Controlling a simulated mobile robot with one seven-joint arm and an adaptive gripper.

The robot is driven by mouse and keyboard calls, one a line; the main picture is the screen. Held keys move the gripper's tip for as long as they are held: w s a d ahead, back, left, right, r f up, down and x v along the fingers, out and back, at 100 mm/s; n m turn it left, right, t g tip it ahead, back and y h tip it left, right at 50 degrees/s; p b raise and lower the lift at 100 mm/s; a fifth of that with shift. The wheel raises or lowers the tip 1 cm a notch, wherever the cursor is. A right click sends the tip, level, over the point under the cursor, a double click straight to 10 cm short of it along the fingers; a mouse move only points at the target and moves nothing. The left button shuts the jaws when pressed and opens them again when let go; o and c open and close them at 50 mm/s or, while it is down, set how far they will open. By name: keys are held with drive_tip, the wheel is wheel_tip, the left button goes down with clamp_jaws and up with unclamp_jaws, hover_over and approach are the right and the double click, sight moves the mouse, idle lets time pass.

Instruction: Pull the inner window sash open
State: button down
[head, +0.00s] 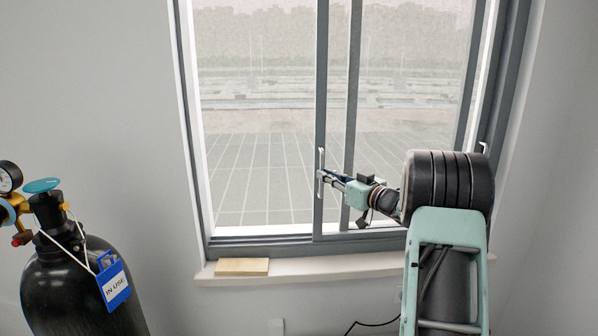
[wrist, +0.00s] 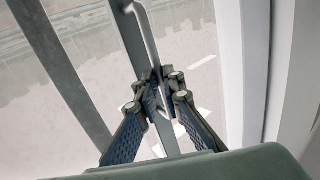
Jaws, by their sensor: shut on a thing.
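The inner window sash shows in the head view as a grey upright stile (head: 321,90) near the middle of the window. A slim pale handle (head: 320,158) stands upright on that stile. My gripper (head: 323,178) reaches in from the right and is shut on the lower part of the handle. In the wrist view, the handle (wrist: 148,32) runs down between the fingers of my gripper (wrist: 160,92). The fingers cover its lower end. The stile runs behind the fingers.
A second grey upright (head: 353,80) stands right of the handle. The sill (head: 330,266) carries a small wooden block (head: 242,267) at its left. A black gas cylinder (head: 75,290) with a gauge and a blue tag stands at the lower left. Wall flanks the window.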

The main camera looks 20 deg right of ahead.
drive_tip(key=d, duration=0.3)
drive_tip(key=shift+s+d+f, duration=0.1)
drive_tip(key=shift+s+d, duration=0.25)
drive_tip(key=c, duration=2)
unclamp_jaws()
drive_tip(key=shift+c, duration=0.2)
drive_tip(key=shift+a, duration=0.1)
drive_tip(key=v, duration=1.2)
